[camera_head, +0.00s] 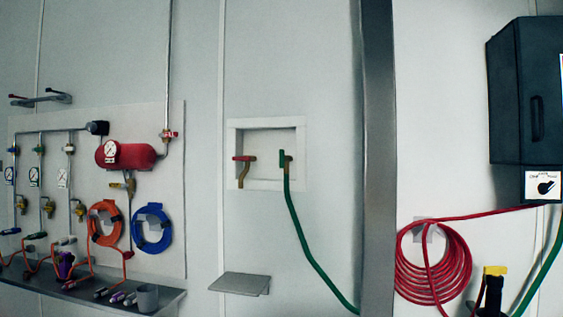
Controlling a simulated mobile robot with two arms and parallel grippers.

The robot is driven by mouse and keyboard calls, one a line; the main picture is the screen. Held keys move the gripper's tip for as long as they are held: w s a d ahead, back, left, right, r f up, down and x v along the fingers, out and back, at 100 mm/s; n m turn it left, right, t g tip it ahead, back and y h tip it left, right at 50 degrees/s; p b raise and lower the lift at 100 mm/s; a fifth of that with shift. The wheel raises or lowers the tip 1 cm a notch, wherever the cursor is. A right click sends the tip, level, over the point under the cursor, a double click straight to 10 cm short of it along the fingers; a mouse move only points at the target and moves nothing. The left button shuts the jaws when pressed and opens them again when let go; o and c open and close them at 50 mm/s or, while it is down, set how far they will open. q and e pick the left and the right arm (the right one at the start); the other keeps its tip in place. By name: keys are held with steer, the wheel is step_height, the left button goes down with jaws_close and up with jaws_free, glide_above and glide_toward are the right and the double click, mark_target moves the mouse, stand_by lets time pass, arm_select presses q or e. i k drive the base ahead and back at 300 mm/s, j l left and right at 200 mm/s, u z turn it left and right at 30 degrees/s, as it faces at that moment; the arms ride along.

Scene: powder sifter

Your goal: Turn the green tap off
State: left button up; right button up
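The green tap (284,160) sits on the right side of a white-framed recess in the wall. Its green handle looks upright, seen nearly edge-on. A green hose (305,241) runs from it down to the right and passes behind a grey post. A red-handled tap (243,168) is to its left in the same recess, with its handle level and its brass spout pointing down. Neither of my grippers shows in this view, and nothing touches the green tap.
A small grey shelf (240,283) juts from the wall below the recess. A grey post (378,150) stands to the right. Left is a gauge panel with a red tank (127,154) above a ledge. A red hose coil (434,268) and dark cabinet (513,90) are right.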

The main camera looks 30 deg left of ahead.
mark_target(283, 157)
steer(key=i+j+u, duration=0.1)
steer(key=j, duration=0.35)
steer(key=i+j, duration=0.15)
steer(key=j, duration=0.25)
steer(key=i+j+u, duration=0.15)
steer(key=j, duration=0.25)
